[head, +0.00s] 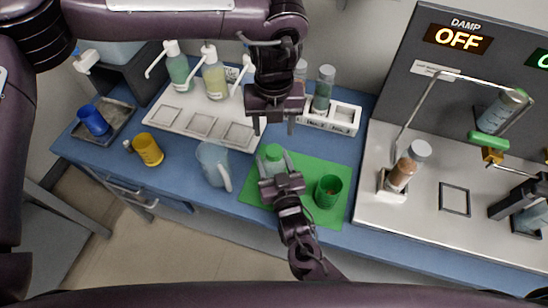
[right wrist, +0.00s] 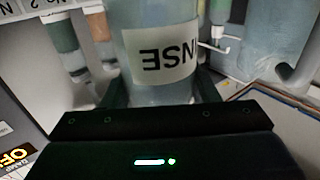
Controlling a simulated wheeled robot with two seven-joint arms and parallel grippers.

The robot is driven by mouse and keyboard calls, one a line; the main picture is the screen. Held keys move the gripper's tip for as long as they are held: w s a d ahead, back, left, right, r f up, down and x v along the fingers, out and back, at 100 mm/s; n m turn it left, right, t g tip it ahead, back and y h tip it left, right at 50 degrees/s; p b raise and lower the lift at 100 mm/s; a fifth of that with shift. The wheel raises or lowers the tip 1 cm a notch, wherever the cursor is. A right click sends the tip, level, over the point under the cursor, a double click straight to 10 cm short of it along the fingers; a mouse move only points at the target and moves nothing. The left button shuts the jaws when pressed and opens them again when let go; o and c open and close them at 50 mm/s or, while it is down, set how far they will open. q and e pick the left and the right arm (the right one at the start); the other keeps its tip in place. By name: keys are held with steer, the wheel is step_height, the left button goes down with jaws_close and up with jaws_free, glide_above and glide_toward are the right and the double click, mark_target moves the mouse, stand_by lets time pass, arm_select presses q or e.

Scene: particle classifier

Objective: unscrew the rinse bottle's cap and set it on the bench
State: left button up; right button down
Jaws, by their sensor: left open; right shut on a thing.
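The rinse bottle (head: 270,168) stands on the green mat (head: 308,177) in the head view, with its green cap (head: 273,152) on top. My right gripper (head: 275,167) is shut on the bottle's body from the front. In the right wrist view the bottle (right wrist: 165,55) is pale blue and its label, upside down, reads "NSE"; its cap is out of frame. My left gripper (head: 273,126) is open and empty, fingers pointing down, just behind the cap in the picture. Whether it touches the cap cannot be told, but it appears apart.
A green cup (head: 328,191) stands right of the bottle, and a clear jug (head: 213,163) stands left. A white rack (head: 344,116) with vials is behind. Pump bottles (head: 214,78) stand at the back left. The blue bench (head: 180,172) has bare room between the yellow cup (head: 148,149) and the jug.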

mark_target(274, 150)
arm_select(q)
steer(key=m, duration=0.6)
steer(key=shift+m, duration=0.4)
steer(key=m, duration=1.2)
steer(key=shift+m, duration=0.3)
steer(key=m, duration=0.6)
steer(key=shift+m, duration=0.4)
steer(key=shift+f+m, duration=0.3)
steer(key=shift+f, duration=3.7)
steer(key=c, duration=1.1)
